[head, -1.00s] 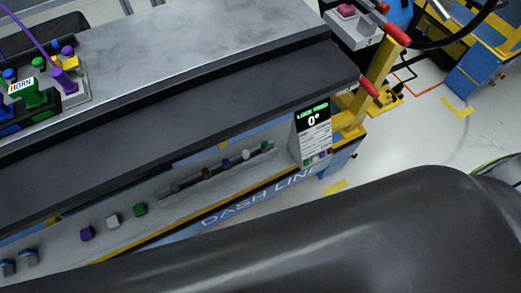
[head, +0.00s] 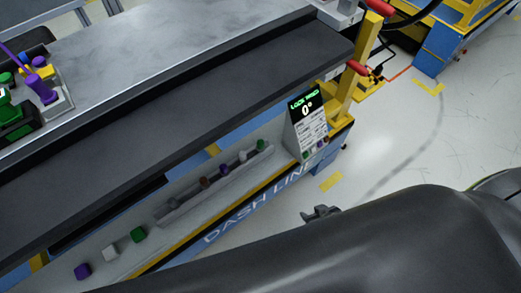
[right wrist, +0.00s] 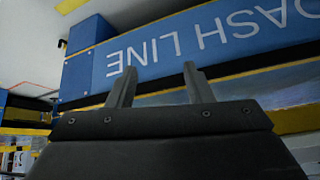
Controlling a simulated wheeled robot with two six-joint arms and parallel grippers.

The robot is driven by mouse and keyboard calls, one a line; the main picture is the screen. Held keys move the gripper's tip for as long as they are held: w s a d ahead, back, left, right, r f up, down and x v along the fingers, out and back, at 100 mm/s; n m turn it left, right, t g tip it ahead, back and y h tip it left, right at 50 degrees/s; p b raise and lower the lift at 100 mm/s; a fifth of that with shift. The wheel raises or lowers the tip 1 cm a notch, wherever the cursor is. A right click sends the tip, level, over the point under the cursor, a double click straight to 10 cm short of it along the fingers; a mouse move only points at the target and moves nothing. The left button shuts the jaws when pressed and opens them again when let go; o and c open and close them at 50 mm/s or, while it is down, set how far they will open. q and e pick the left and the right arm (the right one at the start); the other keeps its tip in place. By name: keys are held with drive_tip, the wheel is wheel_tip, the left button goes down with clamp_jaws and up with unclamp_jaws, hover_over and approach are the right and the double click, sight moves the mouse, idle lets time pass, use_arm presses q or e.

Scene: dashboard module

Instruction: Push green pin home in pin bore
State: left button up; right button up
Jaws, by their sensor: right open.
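Several pins in different colours stand in a row on the slotted rail (head: 175,212) on the station's front shelf; one at its right end (head: 261,144) looks green. A separate green piece (head: 138,235) sits on the shelf to the left, beside a white and a purple one. I cannot tell which green piece is the task's pin, nor make out the pin bore. My right gripper (head: 321,213) shows beyond my dark arm, over the floor near the station. In the right wrist view its two fingers (right wrist: 158,85) are apart with nothing between them. My left gripper is not in view.
The "DASH LINE" station has a long dark ledge (head: 180,125) above the shelf. A display sign (head: 307,120) reading 0° stands at the shelf's right end. A fixture with purple and green parts (head: 42,92) is at upper left. Floor at right is clear.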

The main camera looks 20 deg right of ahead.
drive_tip(key=w+a+r+n+t+y+b, duration=0.1)
drive_tip(key=w+a+r+t+b, duration=0.2)
drive_tip(key=w+r, duration=0.45)
drive_tip(key=n+t+y+b, duration=0.2)
drive_tip(key=n+t+y, duration=0.1)
approach(263, 145)
drive_tip(key=x, duration=0.5)
drive_tip(key=shift+w+a+r+b, duration=0.15)
drive_tip(key=shift+w+a+b, duration=0.1)
drive_tip(key=shift+b, duration=0.1)
drive_tip(key=x, duration=0.5)
drive_tip(key=shift+d+f, duration=0.15)
drive_tip(key=shift+f, duration=0.05)
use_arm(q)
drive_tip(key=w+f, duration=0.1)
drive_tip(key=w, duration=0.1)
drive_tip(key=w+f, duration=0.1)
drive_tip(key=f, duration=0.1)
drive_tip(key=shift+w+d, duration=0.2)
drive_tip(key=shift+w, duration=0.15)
use_arm(e)
drive_tip(key=shift+w+f, duration=0.15)
drive_tip(key=shift+w, duration=0.15)
clamp_jaws()
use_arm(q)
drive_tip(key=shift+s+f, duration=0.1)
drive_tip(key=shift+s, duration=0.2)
